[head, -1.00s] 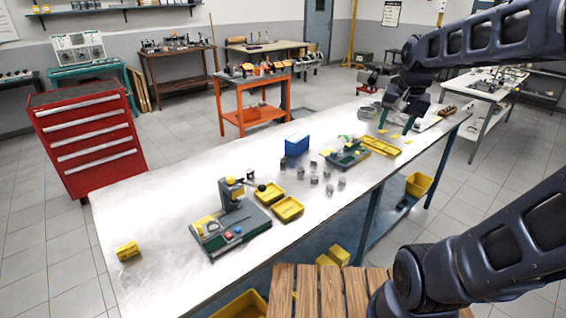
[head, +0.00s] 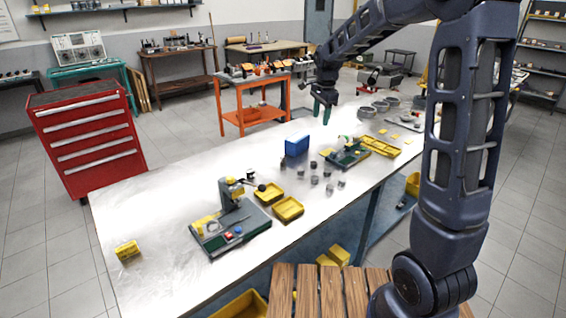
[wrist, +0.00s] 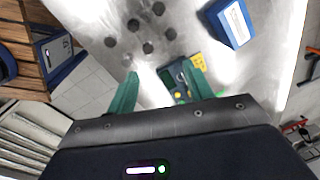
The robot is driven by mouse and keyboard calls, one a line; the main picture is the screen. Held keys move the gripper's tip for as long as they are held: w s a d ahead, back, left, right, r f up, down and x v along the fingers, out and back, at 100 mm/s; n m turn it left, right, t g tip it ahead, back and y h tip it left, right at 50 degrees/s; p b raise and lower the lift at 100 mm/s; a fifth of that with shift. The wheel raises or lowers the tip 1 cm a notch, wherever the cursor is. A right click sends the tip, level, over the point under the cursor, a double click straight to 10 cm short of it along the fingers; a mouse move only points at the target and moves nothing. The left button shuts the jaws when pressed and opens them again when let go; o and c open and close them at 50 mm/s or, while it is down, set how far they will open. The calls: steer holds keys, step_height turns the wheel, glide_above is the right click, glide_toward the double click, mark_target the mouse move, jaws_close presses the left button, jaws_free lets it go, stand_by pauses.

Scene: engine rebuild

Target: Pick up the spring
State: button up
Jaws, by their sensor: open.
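I cannot make out a spring for certain in either view. Several small grey cylindrical parts (head: 314,176) stand in a loose group on the metal workbench (head: 160,222); they are too small to tell apart. They also show in the wrist view (wrist: 147,47). My gripper (head: 324,108) is open and empty, high above the far side of the bench. Its green fingers (wrist: 160,82) point toward the bench, apart from the parts. A green fixture (head: 346,157) stands right of the parts and is partly hidden by a finger in the wrist view.
A blue box (head: 297,145) stands behind the parts. Yellow bins (head: 288,209) and a small press (head: 232,222) are at left on the bench. A yellow tray (head: 381,146) and grey rings (head: 380,106) lie to the right. The bench's left end is mostly clear.

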mark_target(283, 158)
steer(key=w+a+f+m, duration=0.1)
steer(key=w+a+f, duration=0.1)
steer(key=a+f, duration=0.3)
steer(key=w+a+f+m, duration=0.2)
steer(key=a+f, duration=0.3)
steer(key=f, duration=0.2)
steer(key=w+a+f+m+g, duration=0.1)
steer(key=w+a+f+m, duration=0.1)
steer(key=a+f, duration=0.3)
steer(key=shift+w+f+h, duration=0.3)
steer(key=shift+w+f, duration=0.25)
steer(key=shift+f, duration=0.25)
steer(key=shift+s+d+f, duration=0.1)
steer(key=shift+f, duration=1.25)
steer(key=shift+d+f, duration=0.1)
steer(key=shift+f, duration=1.2)
steer(key=c, duration=1)
